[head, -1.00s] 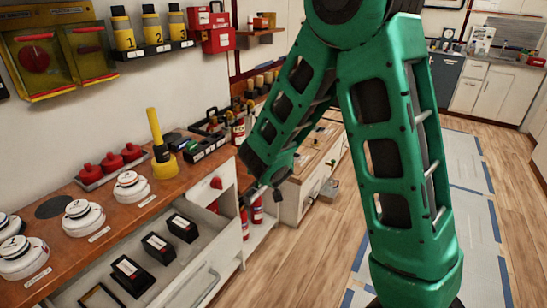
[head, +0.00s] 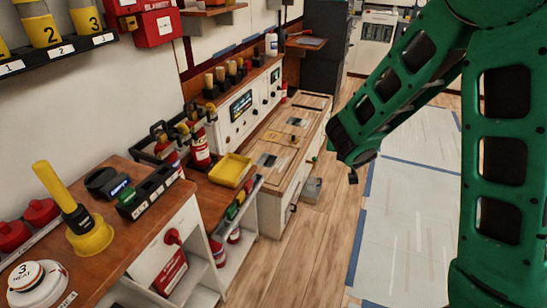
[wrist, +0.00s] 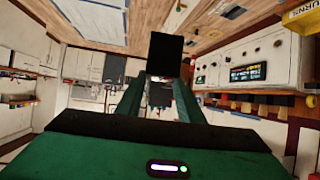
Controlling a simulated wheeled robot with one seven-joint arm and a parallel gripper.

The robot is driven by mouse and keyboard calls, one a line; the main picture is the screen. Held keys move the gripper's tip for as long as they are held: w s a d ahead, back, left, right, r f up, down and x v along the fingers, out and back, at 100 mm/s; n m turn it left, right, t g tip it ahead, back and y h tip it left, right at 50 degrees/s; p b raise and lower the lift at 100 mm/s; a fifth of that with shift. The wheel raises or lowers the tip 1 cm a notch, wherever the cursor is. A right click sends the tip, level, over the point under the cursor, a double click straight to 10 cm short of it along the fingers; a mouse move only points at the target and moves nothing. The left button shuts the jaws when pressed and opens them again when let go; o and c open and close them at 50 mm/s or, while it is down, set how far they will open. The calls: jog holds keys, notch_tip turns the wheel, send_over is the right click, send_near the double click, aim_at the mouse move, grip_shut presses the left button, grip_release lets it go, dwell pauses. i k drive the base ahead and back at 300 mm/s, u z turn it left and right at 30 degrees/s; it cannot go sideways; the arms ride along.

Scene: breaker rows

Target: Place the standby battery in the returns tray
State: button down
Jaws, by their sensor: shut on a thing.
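My gripper (wrist: 158,100) is shut on a plain black block, the standby battery (wrist: 166,52), in the wrist view. The block stands out past the green fingertips, clear of any surface. In the head view the green arm reaches in from the right over the floor, and the battery cannot be made out there. The returns tray (head: 231,171) is a shallow yellow tray on the low shelf unit beside the wooden bench, left of my arm's end. Its yellow edge with part of its lettering also shows in the wrist view (wrist: 303,14), at the upper right corner.
Fire extinguishers (head: 199,146) stand just left of the tray. A wooden bench (head: 285,143) with a panel behind it lies beyond. A grey box (head: 312,189) sits on the floor. The floor right of the bench is open.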

aim_at(231, 172)
jog(key=z, duration=0.2)
jog(key=i, duration=1.1)
jog(key=u, duration=0.1)
